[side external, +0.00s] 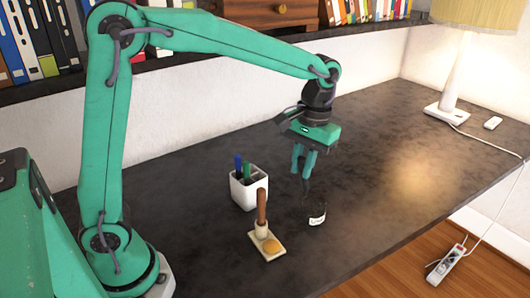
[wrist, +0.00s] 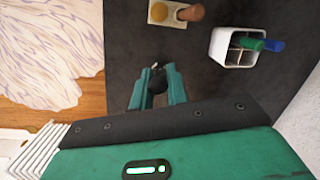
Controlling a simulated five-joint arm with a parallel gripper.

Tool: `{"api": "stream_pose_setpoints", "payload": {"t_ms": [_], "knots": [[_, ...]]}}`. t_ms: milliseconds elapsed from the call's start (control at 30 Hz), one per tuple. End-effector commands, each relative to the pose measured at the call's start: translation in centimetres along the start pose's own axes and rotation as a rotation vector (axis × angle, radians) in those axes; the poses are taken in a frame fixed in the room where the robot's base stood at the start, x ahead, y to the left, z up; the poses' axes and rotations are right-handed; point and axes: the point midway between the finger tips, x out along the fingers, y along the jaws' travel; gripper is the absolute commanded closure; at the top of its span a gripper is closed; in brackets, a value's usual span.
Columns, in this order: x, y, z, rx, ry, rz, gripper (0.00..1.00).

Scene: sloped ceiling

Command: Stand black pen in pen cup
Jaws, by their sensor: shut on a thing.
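The white pen cup (side external: 248,193) stands on the dark desk with a blue pen (side external: 238,165) and a green pen (side external: 247,171) in it. It also shows in the wrist view (wrist: 219,45), with its inner dividers visible. My gripper (side external: 304,172) is to the right of the cup, above the desk, shut on a thin dark thing that I take for the black pen (side external: 306,188). It points down below the fingers. In the wrist view, a dark shape lies between the fingertips (wrist: 157,76); its outline is hard to tell there.
A small black bottle (side external: 316,214) with a white label stands just below my gripper. A pale holder (side external: 266,245) with an upright brown handle (side external: 262,206) and a yellow round piece is in front of the cup. A lamp (side external: 447,112) is at the far right.

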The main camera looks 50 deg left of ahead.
Motion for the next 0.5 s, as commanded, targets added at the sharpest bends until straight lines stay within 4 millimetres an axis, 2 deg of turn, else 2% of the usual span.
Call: {"api": "stream_pose_setpoints", "payload": {"t_ms": [200, 500], "knots": [[-0.9, -3.5, -3.0, -0.154, -0.146, -0.057, 1.0], [-2.2, -8.8, -5.9, -0.34, -0.35, -0.121, 1.0]]}}
